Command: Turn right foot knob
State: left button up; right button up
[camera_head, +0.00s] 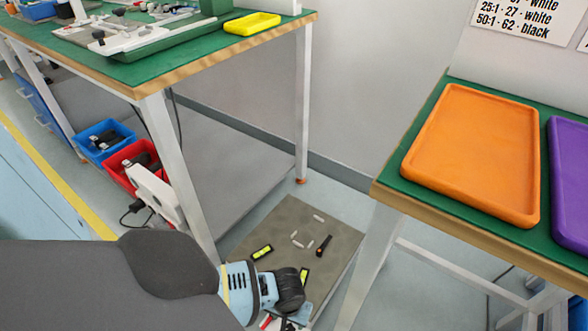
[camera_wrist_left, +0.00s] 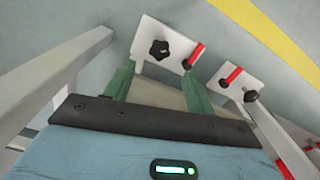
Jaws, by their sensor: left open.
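In the left wrist view, a white plate (camera_wrist_left: 170,36) carries a black star-shaped knob (camera_wrist_left: 160,49) and a red-handled lever (camera_wrist_left: 194,56). A second white plate (camera_wrist_left: 238,78) to its right carries another red lever (camera_wrist_left: 231,76) and a black knob (camera_wrist_left: 250,96). I cannot tell which is the right foot knob. My left gripper (camera_wrist_left: 156,84) is open, its two green fingers apart, with the first plate beyond them and no knob visibly between them. In the head view my left arm reaches down low beside a table leg, its fingers not clearly visible. My right gripper is not in view.
A green-topped table (camera_head: 160,66) stands at the left and another with an orange tray (camera_head: 475,150) and a purple tray (camera_head: 572,185) at the right. Blue (camera_head: 88,149) and red (camera_head: 117,177) bins sit below. Small items lie on a floor mat (camera_head: 335,238).

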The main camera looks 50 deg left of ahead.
aim_at(289, 329)
pick_arm(q)
jog(key=shift+f+b, duration=0.3)
jog(key=shift+f, duration=0.2)
notch_tip(289, 329, down, 6)
jog(key=b, duration=0.3)
jog(key=shift+r, duration=0.1)
jog(key=shift+f+b, duration=0.45)
jog(key=shift+b, duration=0.05)
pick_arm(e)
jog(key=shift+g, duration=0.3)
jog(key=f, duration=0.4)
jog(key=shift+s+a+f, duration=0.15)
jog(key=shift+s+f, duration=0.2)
